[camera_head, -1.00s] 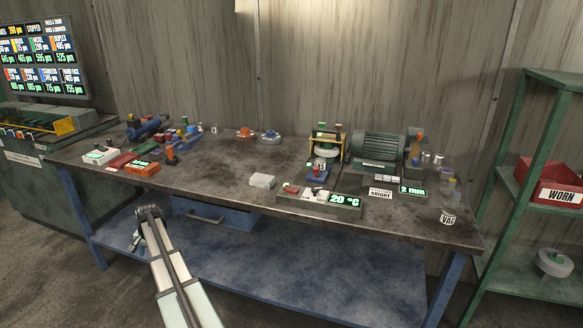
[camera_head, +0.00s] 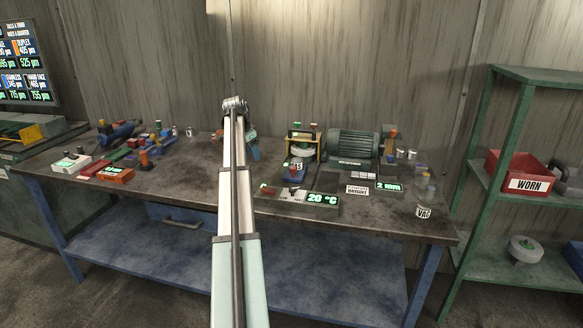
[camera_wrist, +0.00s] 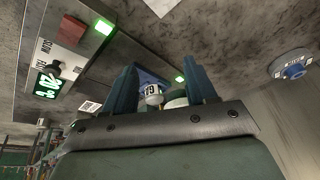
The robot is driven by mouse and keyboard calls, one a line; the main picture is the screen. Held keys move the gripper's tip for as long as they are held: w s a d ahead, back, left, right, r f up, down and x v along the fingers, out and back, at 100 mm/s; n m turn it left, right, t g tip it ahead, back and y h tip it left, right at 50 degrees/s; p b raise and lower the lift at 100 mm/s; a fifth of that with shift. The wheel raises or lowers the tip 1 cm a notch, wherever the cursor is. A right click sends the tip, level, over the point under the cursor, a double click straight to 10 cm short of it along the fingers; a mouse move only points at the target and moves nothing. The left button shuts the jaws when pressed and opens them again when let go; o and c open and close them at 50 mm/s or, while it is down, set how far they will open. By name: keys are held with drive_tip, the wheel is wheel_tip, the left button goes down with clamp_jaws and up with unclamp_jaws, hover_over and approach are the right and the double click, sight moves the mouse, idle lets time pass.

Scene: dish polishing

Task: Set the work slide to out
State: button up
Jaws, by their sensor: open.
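A blue block with a white numbered tag, which seems to be the work slide (camera_head: 294,174), stands in front of the small yellow-framed polishing station (camera_head: 302,143) on the bench. In the wrist view the blue block with its tag (camera_wrist: 152,92) shows between my two fingers, farther off, with a pale round part behind it. My gripper (camera_head: 251,146) is above the bench to the left of the station, partly hidden behind my own arm. In the wrist view my gripper (camera_wrist: 163,84) has its fingers apart, with nothing held. I cannot tell the slide's position along its travel.
A control panel (camera_head: 268,198) with a red button, a black knob and a 20 °C display (camera_head: 323,199) lies in front of the station. A blue-and-white round part (camera_wrist: 291,66) lies apart.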

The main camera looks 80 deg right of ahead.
drive_tip(key=m+g, duration=0.2)
approach(292, 167)
drive_tip(key=v, duration=0.4)
drive_tip(key=x, duration=1.3)
drive_tip(key=shift+s+d+f, duration=0.1)
drive_tip(key=shift+f, duration=0.05)
clamp_jaws()
